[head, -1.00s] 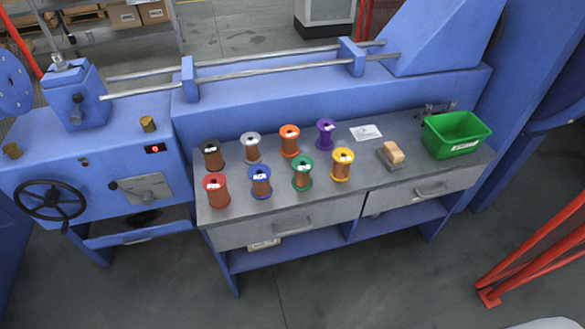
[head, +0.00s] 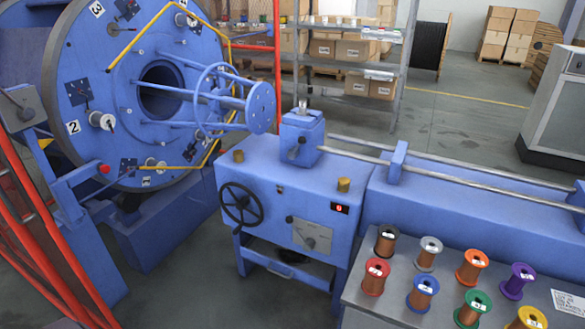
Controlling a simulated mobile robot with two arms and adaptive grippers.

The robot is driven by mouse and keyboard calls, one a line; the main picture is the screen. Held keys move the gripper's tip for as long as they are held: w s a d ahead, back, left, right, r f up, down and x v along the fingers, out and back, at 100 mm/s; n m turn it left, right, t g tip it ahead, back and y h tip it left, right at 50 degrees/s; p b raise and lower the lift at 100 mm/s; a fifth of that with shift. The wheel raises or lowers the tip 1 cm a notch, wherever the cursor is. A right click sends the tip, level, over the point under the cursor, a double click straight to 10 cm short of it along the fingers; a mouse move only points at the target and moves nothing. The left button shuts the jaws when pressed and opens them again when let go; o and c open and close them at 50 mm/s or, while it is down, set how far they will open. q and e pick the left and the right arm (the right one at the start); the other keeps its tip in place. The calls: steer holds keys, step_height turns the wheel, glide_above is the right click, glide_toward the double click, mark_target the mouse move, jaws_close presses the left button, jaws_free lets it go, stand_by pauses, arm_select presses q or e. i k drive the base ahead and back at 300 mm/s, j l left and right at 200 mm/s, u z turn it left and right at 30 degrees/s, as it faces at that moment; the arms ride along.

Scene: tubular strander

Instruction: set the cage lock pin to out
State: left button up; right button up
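The blue round cage (head: 75,60) of the strander stands at the left, with numbered plates, small bobbins and yellow tubes on its face. A grey box with a dark lever (head: 20,107) sits at its left edge; I cannot tell whether this is the cage lock pin. A blue stand with a red button (head: 104,169) is in front of the cage's lower part. No part is clearly recognisable as the lock pin, and its position cannot be read. Neither of my grippers is in view.
Red guard bars (head: 45,235) stand at the lower left. The blue machine bench (head: 262,205) with a black handwheel (head: 241,204) is in the middle. A grey table (head: 372,308) with several coloured spools is at the lower right. Open floor (head: 185,285) lies between cage and bench.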

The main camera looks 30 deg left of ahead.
mark_target(105, 169)
steer(key=u, duration=2.25)
